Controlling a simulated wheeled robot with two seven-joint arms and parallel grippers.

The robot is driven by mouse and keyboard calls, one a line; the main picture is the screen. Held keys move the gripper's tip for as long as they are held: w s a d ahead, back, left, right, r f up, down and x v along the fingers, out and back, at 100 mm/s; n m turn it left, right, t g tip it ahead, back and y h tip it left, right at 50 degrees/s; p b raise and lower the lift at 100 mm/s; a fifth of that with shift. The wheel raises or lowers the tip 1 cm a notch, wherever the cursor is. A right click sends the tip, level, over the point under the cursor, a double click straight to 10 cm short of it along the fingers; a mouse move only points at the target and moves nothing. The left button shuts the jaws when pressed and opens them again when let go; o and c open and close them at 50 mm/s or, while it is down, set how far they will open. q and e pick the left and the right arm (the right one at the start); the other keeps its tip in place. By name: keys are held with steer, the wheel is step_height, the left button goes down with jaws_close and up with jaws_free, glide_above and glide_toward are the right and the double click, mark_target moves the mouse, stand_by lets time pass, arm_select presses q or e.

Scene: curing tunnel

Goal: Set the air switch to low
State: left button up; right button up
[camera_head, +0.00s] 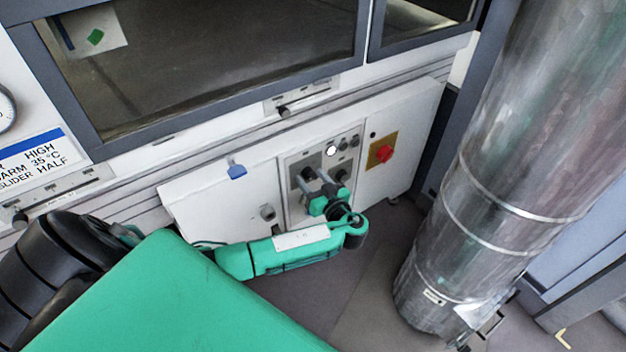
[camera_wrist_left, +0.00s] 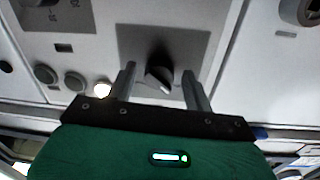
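A black rotary knob (camera_wrist_left: 160,76) with a white pointer mark sits on a grey plate of the white control panel; I take it for the air switch. In the head view the knob (camera_head: 306,173) is partly covered by my gripper. My left gripper (camera_wrist_left: 158,76) is open, its two fingers on either side of the knob with a visible gap to each. In the head view my left gripper (camera_head: 316,180) reaches the panel from below. The knob's labels are not readable. My right gripper is not in view.
A lit white button (camera_head: 331,150) and dark buttons are above and right of the knob. A red switch on a yellow plate (camera_head: 383,153) is farther right. A sign (camera_head: 40,158) reads HIGH, WARM 35 °C, SLIDER HALF. A large metal duct (camera_head: 490,190) stands on the right.

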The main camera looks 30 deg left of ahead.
arm_select(q)
steer(key=c, duration=0.8)
steer(key=shift+m, duration=0.4)
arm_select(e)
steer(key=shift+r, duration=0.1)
arm_select(q)
steer(key=m+p, duration=0.1)
steer(key=m, duration=0.1)
steer(key=shift+r+m, duration=0.15)
steer(key=shift+m, duration=0.65)
steer(key=shift+m+p, duration=0.4)
steer(key=shift+p, duration=0.05)
steer(key=m+p, duration=0.1)
steer(key=m, duration=0.2)
steer(key=shift+m+p, duration=0.4)
steer(key=shift+m, duration=0.4)
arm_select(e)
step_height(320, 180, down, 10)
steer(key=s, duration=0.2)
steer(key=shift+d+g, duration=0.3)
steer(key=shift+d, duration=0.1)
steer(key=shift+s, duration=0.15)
